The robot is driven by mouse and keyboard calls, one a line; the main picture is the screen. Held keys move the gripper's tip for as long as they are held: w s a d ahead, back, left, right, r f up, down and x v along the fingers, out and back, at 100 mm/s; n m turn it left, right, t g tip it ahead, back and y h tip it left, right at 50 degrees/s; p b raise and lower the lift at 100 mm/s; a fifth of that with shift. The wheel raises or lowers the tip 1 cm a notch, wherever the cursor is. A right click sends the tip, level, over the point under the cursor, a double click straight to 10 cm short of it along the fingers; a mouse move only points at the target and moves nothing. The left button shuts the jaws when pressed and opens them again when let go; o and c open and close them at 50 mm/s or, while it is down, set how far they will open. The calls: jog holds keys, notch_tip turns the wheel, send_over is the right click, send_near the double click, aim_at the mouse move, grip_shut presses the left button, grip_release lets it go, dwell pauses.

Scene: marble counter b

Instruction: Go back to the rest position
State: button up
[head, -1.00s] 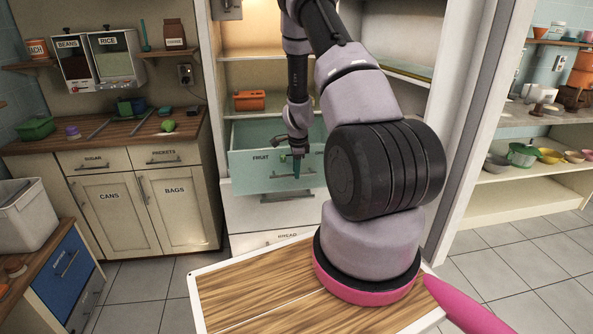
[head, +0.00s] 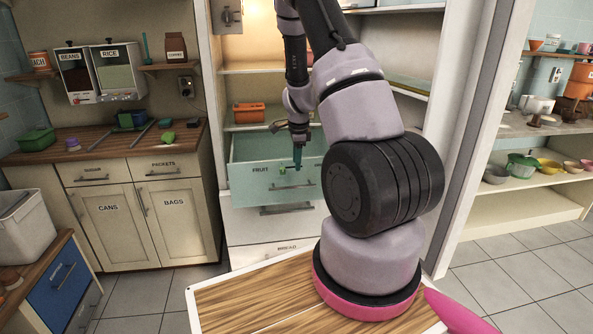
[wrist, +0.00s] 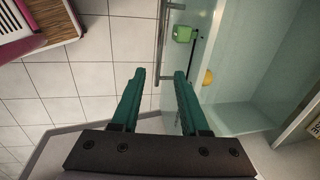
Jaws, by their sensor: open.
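My gripper (head: 298,168) hangs in front of the open drawer marked FRUIT (head: 262,186) in the head view. In the wrist view its two teal fingers (wrist: 160,74) are apart, with nothing between them. The drawer is pulled out of the cabinet; the wrist view shows its pale interior (wrist: 235,80). The bar handle (wrist: 166,35) runs along the drawer's outside.
An orange box (head: 249,113) sits on the shelf above the drawer. A wooden counter (head: 100,140) with several items stands to the left. A wooden-topped board (head: 250,300) lies near my base. Tiled floor (head: 145,295) shows between them.

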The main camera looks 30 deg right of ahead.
jog(key=shift+s+r, duration=0.1)
jog(key=shift+r, duration=0.25)
jog(key=s+a+r+n+t+y, duration=0.1)
jog(key=s+a+r+n, duration=0.25)
jog(key=r, duration=0.45)
jog(key=s+a+r+n+t+y, duration=0.15)
jog(key=a+r, duration=0.25)
jog(key=r, duration=0.4)
jog(key=s+a+r+n, duration=0.3)
jog(key=r, duration=0.5)
jog(key=s+a+r+n+t, duration=0.1)
jog(key=s+a+r+n, duration=0.2)
jog(key=s, duration=0.6)
jog(key=s+a+r+n+t, duration=0.1)
jog(key=s+a+r+n, duration=0.2)
jog(key=s+r+n, duration=0.3)
jog(key=s+r, duration=0.2)
jog(key=s, duration=0.2)
jog(key=shift+s+a+r, duration=0.15)
jog(key=shift+s, duration=0.05)
